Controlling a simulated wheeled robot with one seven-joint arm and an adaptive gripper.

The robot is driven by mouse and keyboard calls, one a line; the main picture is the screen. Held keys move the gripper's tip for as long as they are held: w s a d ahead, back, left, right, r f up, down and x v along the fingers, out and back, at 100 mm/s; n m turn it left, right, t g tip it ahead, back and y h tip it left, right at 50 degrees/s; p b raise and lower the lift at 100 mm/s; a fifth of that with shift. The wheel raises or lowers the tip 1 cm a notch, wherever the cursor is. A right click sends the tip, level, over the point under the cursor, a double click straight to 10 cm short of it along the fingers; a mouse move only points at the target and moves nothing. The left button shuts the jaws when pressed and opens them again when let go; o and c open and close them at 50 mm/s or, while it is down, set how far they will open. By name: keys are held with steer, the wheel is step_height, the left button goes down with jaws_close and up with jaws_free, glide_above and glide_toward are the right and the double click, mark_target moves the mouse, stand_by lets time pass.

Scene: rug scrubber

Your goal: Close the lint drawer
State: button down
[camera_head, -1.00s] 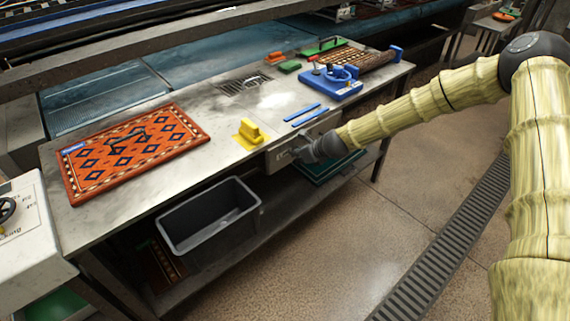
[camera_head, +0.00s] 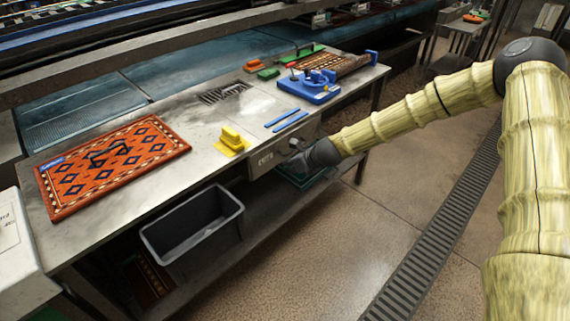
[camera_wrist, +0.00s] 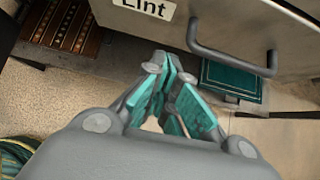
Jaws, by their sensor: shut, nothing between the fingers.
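The lint drawer (camera_head: 268,160) is a grey metal box front under the front edge of the steel bench. In the wrist view its front (camera_wrist: 235,20) fills the top, with a white "Lint" label (camera_wrist: 150,8) and a dark bar handle (camera_wrist: 230,62). How far the drawer stands out is hard to tell. My gripper (camera_wrist: 167,62) is shut and empty, its teal-padded fingertips just below the drawer front, between label and handle, left of the handle in the wrist view. In the head view my gripper (camera_head: 296,158) is at the drawer's right part, partly hiding it; contact is unclear.
The bench top (camera_head: 150,195) holds a patterned orange rug (camera_head: 110,165), a yellow block (camera_head: 231,140), blue strips (camera_head: 288,120) and a blue clamp device (camera_head: 310,88). A grey bin (camera_head: 195,228) sits below, left of the drawer. The floor (camera_head: 300,250) in front is open.

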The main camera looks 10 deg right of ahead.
steer(key=v, duration=0.8)
steer(key=shift+s+r+b, duration=0.25)
steer(key=shift+r+b, duration=0.05)
steer(key=shift+b, duration=0.15)
steer(key=s+a+f+n+g+h, duration=0.1)
steer(key=s+a+f+n+g, duration=0.1)
steer(key=s+f+n, duration=0.7)
steer(key=s+a+f+n+g+h, duration=0.15)
steer(key=s+f+n, duration=0.25)
steer(key=s+f, duration=0.75)
steer(key=s+d+f+n+g+h, duration=0.1)
steer(key=s+f+n+g, duration=0.1)
steer(key=s+n, duration=0.6)
steer(key=s+d+f+n+g+h, duration=0.1)
steer(key=s+f+n, duration=0.3)
steer(key=s, duration=1.4)
steer(key=d+n+g, duration=0.1)
steer(key=n, duration=0.3)
steer(key=shift+s+f, duration=0.15)
steer(key=shift+f, duration=0.05)
